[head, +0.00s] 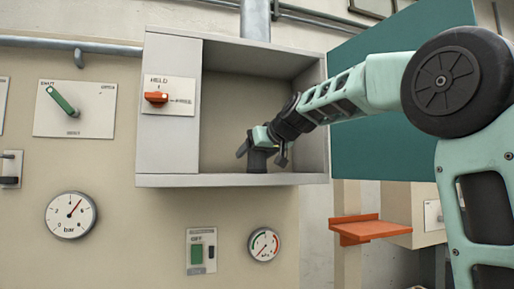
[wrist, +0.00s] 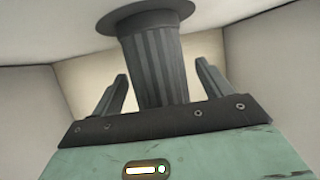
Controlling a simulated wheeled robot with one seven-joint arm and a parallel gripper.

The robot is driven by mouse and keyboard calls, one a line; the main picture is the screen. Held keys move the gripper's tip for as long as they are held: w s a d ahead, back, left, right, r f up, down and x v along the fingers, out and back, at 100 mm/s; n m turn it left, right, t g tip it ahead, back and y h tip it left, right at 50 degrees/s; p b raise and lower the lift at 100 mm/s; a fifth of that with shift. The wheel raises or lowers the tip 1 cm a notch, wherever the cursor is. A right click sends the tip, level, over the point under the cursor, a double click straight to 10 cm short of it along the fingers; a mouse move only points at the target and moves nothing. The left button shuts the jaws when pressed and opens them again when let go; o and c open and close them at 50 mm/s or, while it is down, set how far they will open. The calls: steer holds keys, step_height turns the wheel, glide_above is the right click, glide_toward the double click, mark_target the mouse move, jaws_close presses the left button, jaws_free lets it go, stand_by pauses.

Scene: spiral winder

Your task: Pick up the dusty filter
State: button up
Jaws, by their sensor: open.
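The dusty filter is a dark grey ribbed cylinder with a wider flange at one end, and it fills the upper middle of the wrist view (wrist: 157,62). In the head view the dark filter (head: 258,161) stands on the floor of the open grey cabinet (head: 231,180), partly hidden by my gripper. My gripper (head: 264,155) reaches into the cabinet at the filter. In the wrist view its two fingers (wrist: 162,88) are open, one on each side of the filter, with gaps showing between fingers and filter.
The cabinet walls stand close around my gripper, and its teal door (head: 400,125) is swung open to the right behind my arm. An orange lever (head: 156,97) sits on a plate marked HELD and FREE.

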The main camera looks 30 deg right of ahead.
steer(key=c, duration=1.2)
steer(key=shift+r, duration=0.1)
